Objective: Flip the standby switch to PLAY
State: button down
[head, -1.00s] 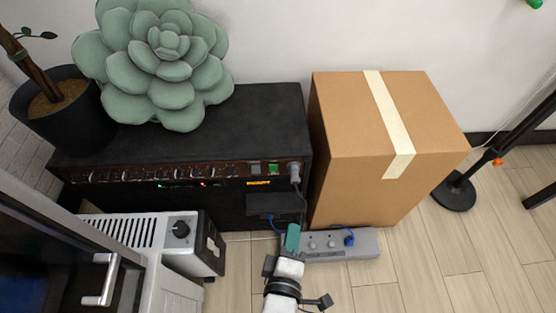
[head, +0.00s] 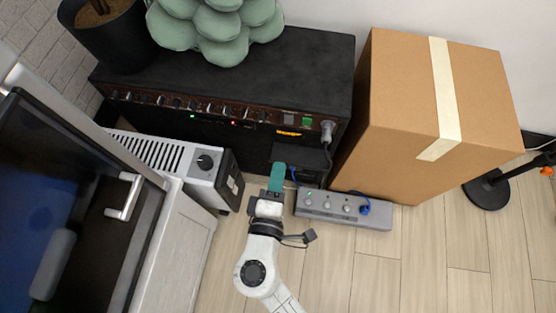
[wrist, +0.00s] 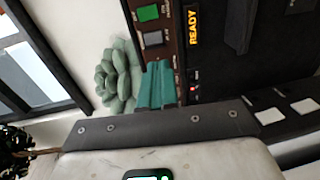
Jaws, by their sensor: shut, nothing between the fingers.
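The black amplifier (head: 215,85) stands against the wall with a row of knobs along its brown front panel. At the panel's right end are a grey switch (head: 288,118) and a lit green switch (head: 307,123). They also show in the wrist view as a grey switch (wrist: 153,38) and a green switch (wrist: 148,12); their labels are too small to read. An orange READY display (wrist: 194,27) is lit beside them. My gripper (head: 277,178) has teal fingers, shut and empty, in front of the amplifier and below the panel. In the wrist view the fingers (wrist: 157,85) point towards the switches.
A plug (head: 326,130) sits right of the switches with its cord hanging down. A cardboard box (head: 405,130) stands to the right, a white heater-like unit (head: 165,155) to the left. A succulent cushion (head: 215,30) rests on top.

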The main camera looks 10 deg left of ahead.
aim_at(288, 124)
jog(key=w, duration=0.3)
jog(key=w+f+b, duration=0.1)
jog(key=w, duration=0.3)
jog(key=w+b, duration=0.1)
jog(key=w, duration=0.3)
jog(key=shift+w+d+f, duration=0.1)
jog(key=shift+d+f, duration=0.1)
jog(key=shift+f, duration=0.05)
jog(key=shift+f+b, duration=0.1)
jog(key=shift+b, duration=0.2)
jog(key=shift+w+b, duration=0.15)
jog(key=shift+b, duration=0.3)
